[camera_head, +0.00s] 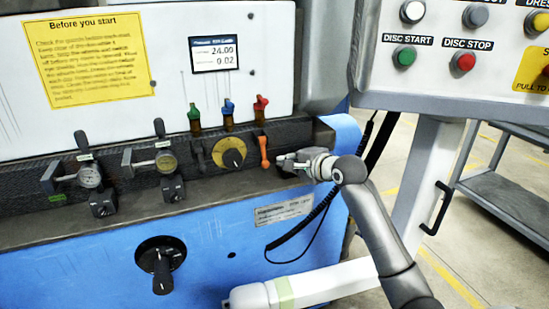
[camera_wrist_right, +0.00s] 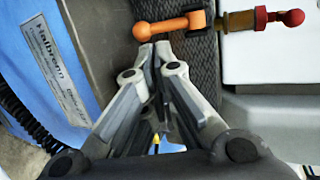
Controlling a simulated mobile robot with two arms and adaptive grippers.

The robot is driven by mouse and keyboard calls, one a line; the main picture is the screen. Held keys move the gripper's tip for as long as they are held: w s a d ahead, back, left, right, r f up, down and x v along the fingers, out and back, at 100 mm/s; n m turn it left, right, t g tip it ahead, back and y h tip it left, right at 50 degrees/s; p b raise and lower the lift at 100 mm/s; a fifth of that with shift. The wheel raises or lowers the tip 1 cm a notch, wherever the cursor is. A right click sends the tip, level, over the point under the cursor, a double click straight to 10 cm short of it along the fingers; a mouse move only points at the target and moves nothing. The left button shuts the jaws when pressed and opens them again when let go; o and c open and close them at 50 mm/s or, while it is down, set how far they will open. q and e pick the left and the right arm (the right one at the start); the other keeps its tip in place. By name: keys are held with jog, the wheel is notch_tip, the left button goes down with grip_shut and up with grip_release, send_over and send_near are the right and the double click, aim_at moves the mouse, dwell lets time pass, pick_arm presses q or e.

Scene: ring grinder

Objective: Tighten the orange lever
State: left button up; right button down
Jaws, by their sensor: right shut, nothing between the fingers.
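The orange lever (camera_head: 264,151) is on the machine's dark front rail, right of a yellow dial, and hangs downward below the red-topped valve. My right gripper (camera_head: 281,159) is just right of the lever's lower end in the head view. In the right wrist view the orange lever (camera_wrist_right: 168,27) crosses the top, its rounded end near the fingertips. The right gripper (camera_wrist_right: 153,48) is shut with nothing between its fingers. The tips are very close to the lever; whether they touch it I cannot tell. My left gripper is not in view.
The yellow dial (camera_head: 230,153), the red-topped valve (camera_head: 260,109) and blue- and green-topped valves are close by. Two gauges (camera_head: 90,177) sit further left. A control panel (camera_head: 455,50) overhangs at the upper right.

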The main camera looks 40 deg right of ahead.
aim_at(264, 152)
jog(key=x, duration=0.7)
jog(key=shift+w+f, duration=0.15)
jog(key=shift+w, duration=0.1)
jog(key=shift+w+f+t+b, duration=0.15)
jog(key=shift+f+t+b, duration=0.25)
jog(key=shift+f+b, duration=0.05)
jog(key=shift+w+t, duration=0.15)
jog(key=shift+t, duration=0.15)
jog(key=shift+w+d+r+p, duration=0.15)
jog(key=shift+w+r+p, duration=0.05)
jog(key=shift+p, duration=0.5)
jog(key=shift+w+f+p, duration=0.3)
jog(key=shift+f+p, duration=0.05)
jog(key=shift+p, duration=0.1)
jog(key=shift+d+f, duration=0.1)
jog(key=shift+f, duration=0.05)
